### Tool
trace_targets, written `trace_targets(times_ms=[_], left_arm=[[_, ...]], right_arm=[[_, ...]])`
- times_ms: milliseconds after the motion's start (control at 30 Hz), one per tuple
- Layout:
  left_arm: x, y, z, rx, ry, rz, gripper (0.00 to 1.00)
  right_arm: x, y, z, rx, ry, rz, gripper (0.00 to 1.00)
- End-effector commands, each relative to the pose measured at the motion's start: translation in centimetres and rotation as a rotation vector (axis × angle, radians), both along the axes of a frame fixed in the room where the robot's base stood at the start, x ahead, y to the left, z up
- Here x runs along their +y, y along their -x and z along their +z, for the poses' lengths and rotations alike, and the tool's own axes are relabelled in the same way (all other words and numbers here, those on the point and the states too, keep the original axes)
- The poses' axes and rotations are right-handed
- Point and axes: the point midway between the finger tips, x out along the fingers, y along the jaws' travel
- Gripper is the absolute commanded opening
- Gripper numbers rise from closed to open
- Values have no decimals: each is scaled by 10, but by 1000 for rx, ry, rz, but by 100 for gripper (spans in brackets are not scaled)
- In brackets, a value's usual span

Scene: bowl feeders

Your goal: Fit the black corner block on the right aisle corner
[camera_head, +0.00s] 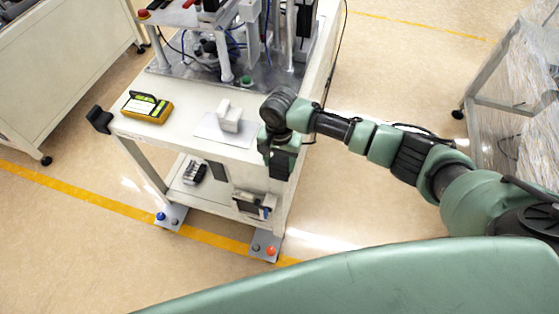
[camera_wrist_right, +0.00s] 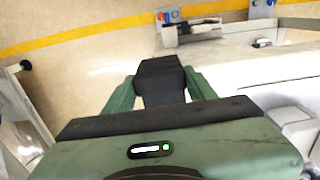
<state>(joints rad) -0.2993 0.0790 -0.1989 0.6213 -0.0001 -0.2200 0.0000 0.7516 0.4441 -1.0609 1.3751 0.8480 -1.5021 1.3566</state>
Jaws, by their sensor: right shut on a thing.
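My right gripper (camera_head: 279,160) points down at the right aisle corner of the white cart (camera_head: 180,140). In the right wrist view, its green fingers (camera_wrist_right: 161,88) are shut on the black corner block (camera_wrist_right: 160,68). A matching black corner block (camera_head: 98,119) sits on the cart's left aisle corner. My left gripper is not in view.
On the cart top are a yellow-black device (camera_head: 147,107), a white block (camera_head: 229,115) on a pale sheet, and a metal machine plate (camera_head: 180,69) behind. Floor plates with knobs (camera_head: 265,246) lie below. The floor right of the cart is clear up to a wrapped rack (camera_head: 520,95).

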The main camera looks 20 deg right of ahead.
Motion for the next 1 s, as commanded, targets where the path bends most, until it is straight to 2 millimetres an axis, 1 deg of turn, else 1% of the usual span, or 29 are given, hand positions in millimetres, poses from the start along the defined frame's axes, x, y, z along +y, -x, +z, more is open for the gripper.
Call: trace_targets(times_ms=[300, 333, 400, 667, 767, 867, 1000], left_arm=[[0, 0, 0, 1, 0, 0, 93], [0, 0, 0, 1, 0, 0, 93], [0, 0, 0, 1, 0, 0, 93], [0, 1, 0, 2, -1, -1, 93], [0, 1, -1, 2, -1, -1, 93], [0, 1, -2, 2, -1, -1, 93], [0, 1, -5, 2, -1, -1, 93]], right_arm=[[0, 0, -2, 0, 0, 0, 17], [0, 0, -2, 0, 0, 0, 64], [0, 0, -2, 0, 0, 0, 81], [0, 0, -2, 0, 0, 0, 81], [0, 0, 0, -1, -1, 0, 81], [0, -1, 11, -3, -3, 0, 81], [1, -1, 35, -3, -3, 1, 81]])
